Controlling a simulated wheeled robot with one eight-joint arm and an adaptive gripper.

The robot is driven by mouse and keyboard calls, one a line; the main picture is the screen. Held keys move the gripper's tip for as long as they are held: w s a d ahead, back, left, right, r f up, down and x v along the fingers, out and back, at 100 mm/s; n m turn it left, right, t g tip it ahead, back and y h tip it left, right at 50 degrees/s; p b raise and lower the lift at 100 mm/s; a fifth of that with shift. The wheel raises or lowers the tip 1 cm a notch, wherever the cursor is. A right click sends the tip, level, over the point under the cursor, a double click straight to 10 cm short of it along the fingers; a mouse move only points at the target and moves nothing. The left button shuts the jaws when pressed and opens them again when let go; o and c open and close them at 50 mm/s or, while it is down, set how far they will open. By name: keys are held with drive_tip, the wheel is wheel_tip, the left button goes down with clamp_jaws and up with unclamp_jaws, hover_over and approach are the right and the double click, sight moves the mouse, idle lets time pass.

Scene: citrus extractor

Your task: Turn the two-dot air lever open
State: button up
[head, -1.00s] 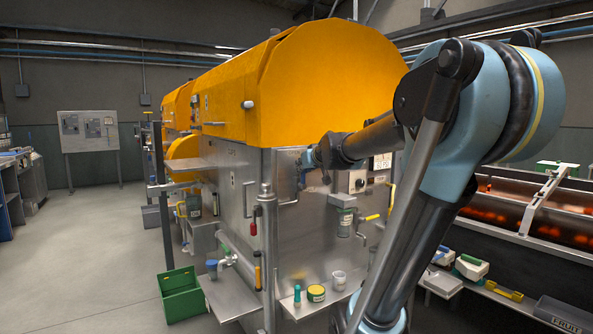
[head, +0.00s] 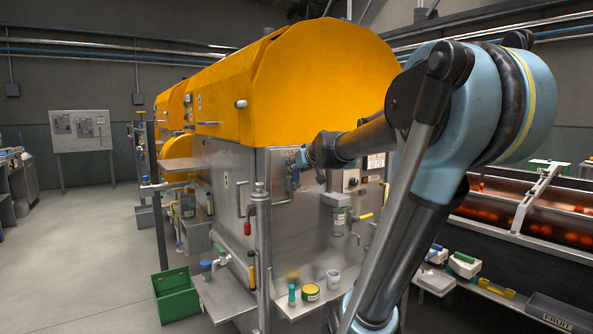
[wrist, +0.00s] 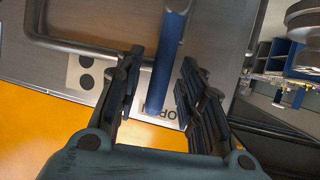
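In the wrist view, a blue lever (wrist: 170,55) runs down the picture between the fingers of my gripper (wrist: 162,85). A plate with two black dots (wrist: 84,72) lies just left of the fingers. A white label reading OPEN (wrist: 163,112) shows behind the lever's lower end. My gripper is open, with one finger on each side of the lever and visible gaps beside it.
A bent metal handle (wrist: 82,44) passes close to the left finger. The orange hood (head: 320,90) is just above the steel panel (head: 290,225). A grey box with a jar (head: 338,210) hangs to the right. A shelf (head: 300,308) below holds small containers.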

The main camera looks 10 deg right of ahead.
drive_tip(key=v, duration=1.1)
drive_tip(key=shift+s, duration=0.25)
drive_tip(key=s+d+f+m+g+h, duration=0.1)
drive_tip(key=s+f+g, duration=0.2)
drive_tip(key=s+f, duration=0.5)
drive_tip(key=s+d+f+m+g+h, duration=0.1)
drive_tip(key=s+f+g, duration=0.3)
drive_tip(key=s+f, duration=0.4)
drive_tip(key=s+d+f+m+g+h, duration=0.1)
drive_tip(key=s+f, duration=0.8)
drive_tip(key=f, duration=1)
drive_tip(key=d+g+h, duration=0.1)
drive_tip(key=g, duration=0.1)
drive_tip(key=shift+d+g, duration=0.3)
drive_tip(key=shift+g, duration=0.1)
drive_tip(key=shift+f, duration=0.1)
